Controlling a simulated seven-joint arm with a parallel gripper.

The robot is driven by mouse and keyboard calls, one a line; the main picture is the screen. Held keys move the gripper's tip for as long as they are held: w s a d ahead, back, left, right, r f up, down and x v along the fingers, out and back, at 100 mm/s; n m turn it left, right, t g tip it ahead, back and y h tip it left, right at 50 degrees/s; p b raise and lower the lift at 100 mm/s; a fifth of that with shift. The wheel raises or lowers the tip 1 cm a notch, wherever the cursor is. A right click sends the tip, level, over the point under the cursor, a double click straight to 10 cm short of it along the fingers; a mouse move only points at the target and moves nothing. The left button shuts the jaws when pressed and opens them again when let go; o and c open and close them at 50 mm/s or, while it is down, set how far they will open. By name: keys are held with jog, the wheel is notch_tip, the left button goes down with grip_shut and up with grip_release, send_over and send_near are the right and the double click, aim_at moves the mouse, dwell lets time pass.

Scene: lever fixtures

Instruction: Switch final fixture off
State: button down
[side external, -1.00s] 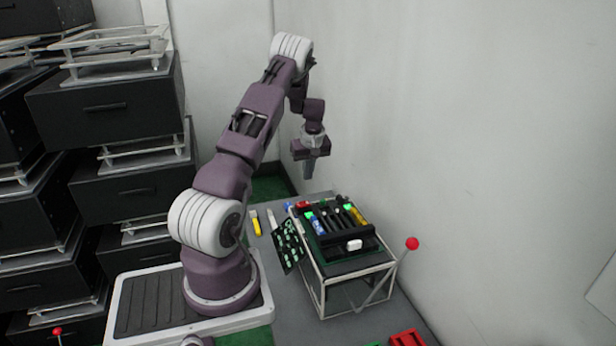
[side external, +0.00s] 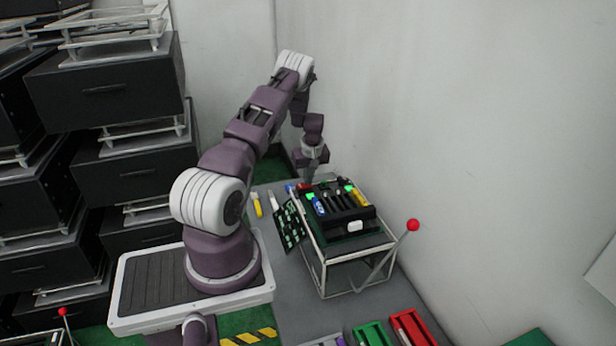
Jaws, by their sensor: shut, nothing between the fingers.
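The lever fixture (side external: 352,228) is a black box with several slots, on a white-framed stand on the grey table. Its top carries a blue lever (side external: 319,206), a yellow lever (side external: 360,198), dark levers between them and green lights (side external: 349,189). A white block (side external: 355,226) sits on its front face. My gripper (side external: 311,178) is shut and empty, pointing down at the fixture's far edge, close to a red part (side external: 305,187). Whether it touches anything there cannot be told. The fingertips are partly hidden by the fixture.
A green-dotted panel (side external: 289,226) leans at the stand's left side. A red-knobbed lever (side external: 413,225) rises at its right. Green (side external: 371,334) and red (side external: 411,328) trays lie in front. A yellow item (side external: 258,207) lies at the left. A wall stands behind.

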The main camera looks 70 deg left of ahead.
jog(key=shift+f, duration=0.15)
jog(key=shift+s+r, duration=0.25)
jog(key=shift+s, duration=0.5)
jog(key=s+a+v, duration=0.1)
jog(key=s+v, duration=0.2)
jog(key=v, duration=1)
jog(key=shift+r, duration=0.4)
